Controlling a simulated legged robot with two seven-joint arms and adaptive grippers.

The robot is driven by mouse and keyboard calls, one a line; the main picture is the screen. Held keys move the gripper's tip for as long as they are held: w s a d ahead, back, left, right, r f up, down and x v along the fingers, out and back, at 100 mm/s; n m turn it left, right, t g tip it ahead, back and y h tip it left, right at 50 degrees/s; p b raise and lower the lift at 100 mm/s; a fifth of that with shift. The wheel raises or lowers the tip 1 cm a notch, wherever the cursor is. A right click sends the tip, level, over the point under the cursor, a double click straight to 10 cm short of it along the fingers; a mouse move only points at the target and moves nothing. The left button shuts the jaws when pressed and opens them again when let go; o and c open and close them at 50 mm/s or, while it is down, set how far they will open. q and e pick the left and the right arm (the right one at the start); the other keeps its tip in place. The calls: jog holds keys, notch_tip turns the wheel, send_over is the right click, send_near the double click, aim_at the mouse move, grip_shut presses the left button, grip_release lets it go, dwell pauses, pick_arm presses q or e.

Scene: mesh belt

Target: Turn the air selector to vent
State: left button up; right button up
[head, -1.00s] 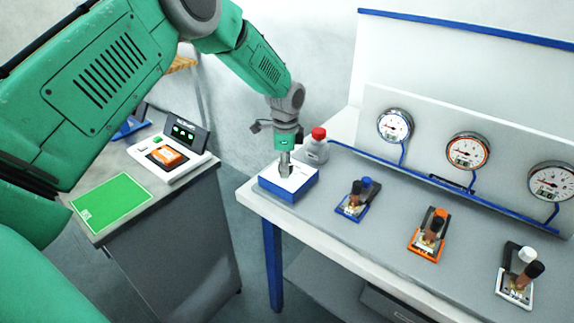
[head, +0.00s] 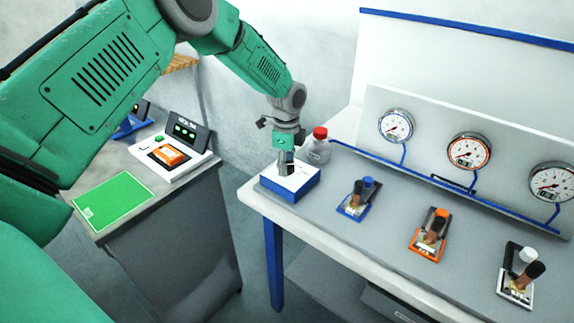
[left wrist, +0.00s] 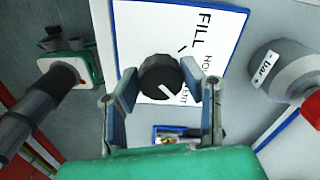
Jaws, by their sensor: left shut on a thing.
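The air selector is a round black knob (left wrist: 161,76) on a white-topped blue box (head: 290,195) at the left end of the bench. Its panel carries the word FILL, part of a second word starting "HO", and letters "ent" partly hidden by a finger. The knob's white pointer line sits on its lower right side in the left wrist view, towards the "ent" letters. My left gripper (head: 286,168) points down over the box, with its fingers on both sides of the knob, shut on it. In the head view the gripper hides the knob. My right gripper is not in view.
A grey bottle with a red cap (head: 319,146) stands close behind the box. Blue (head: 356,199), orange (head: 431,236) and white (head: 517,274) valve units stand to the right, below gauges. A side counter at left holds a device (head: 172,153) and a green mat (head: 113,200).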

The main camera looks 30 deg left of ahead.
pick_arm(q)
jog(key=o, duration=1.1)
jog(key=shift+w, duration=0.15)
jog(key=shift+o, duration=0.2)
jog(key=shift+r, duration=0.25)
notch_tip(320, 180, up, 11)
jog(key=shift+r, duration=0.15)
